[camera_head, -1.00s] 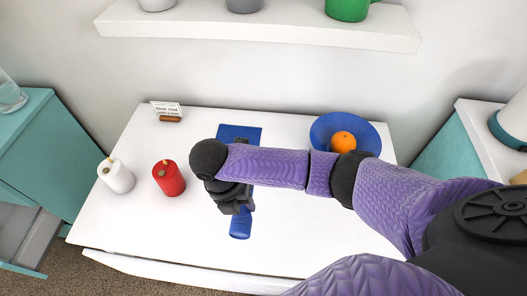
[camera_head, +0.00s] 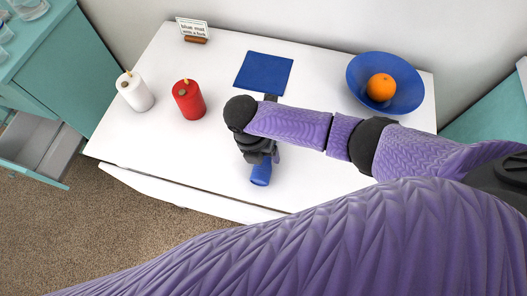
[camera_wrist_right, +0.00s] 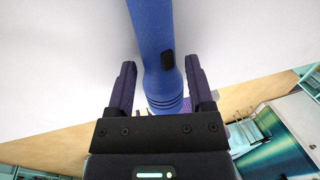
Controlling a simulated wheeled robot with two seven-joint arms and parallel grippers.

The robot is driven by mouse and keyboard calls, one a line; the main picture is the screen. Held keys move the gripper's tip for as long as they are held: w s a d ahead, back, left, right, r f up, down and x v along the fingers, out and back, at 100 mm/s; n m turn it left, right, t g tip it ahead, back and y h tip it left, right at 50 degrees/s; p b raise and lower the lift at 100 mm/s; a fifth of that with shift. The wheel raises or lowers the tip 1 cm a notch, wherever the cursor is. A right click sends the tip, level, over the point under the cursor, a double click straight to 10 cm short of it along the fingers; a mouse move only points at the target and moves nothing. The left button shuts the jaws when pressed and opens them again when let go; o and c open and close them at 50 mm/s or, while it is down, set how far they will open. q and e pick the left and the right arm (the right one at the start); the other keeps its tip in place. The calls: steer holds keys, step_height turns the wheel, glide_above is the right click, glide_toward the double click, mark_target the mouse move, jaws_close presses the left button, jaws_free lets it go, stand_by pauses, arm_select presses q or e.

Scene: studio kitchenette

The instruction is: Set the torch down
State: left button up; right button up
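The blue torch (camera_head: 261,172) shows below my right gripper in the head view, near the front edge of the white table; my wrist hides much of it. In the right wrist view the torch (camera_wrist_right: 158,60) runs up between the two fingers, with a dark button on its side. My right gripper (camera_wrist_right: 160,85) is open around the torch, with a narrow gap on each side. I cannot tell whether the torch touches the tabletop. A blue square mat (camera_head: 263,72) lies bare behind the gripper. My left gripper is not in view.
Teal cabinets flank the table; the left one has an open drawer (camera_head: 40,140).

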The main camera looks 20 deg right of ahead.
steer(key=shift+o, duration=0.2)
steer(key=shift+r, duration=0.2)
steer(key=p+v, duration=0.4)
steer(key=v, duration=0.8)
steer(key=shift+p, duration=0.3)
steer(key=shift+f, duration=0.1)
